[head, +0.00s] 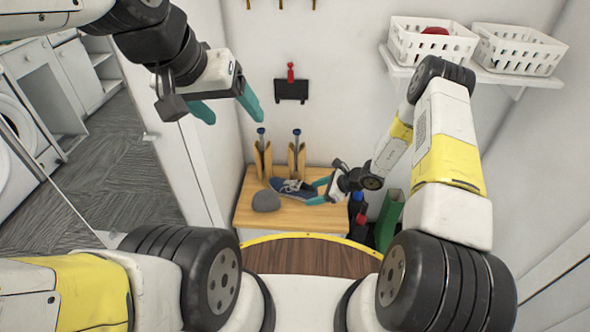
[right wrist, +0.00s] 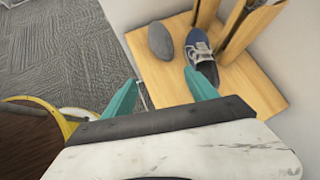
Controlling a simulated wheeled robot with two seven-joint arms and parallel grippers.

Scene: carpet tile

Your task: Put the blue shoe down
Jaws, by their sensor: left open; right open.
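The blue shoe (head: 293,187) with pale laces rests on a wooden bench (head: 245,214). It also shows in the right wrist view (right wrist: 201,58), lying on the wood beside a grey rounded object (head: 266,201). My right gripper (head: 317,191) is open at the right end of the shoe. In the right wrist view its teal fingers (right wrist: 162,92) stand apart, and the right one is close to the shoe's near end; I cannot tell whether they touch. My left gripper (head: 228,108) is open and empty, raised at the upper left, well away from the shoe.
Two wooden upright holders (head: 296,161) stand at the back of the bench. A green bin (head: 388,220) stands to its right. White baskets (head: 432,43) sit on a wall shelf at the upper right. A black wall holder (head: 291,91) hangs above the bench.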

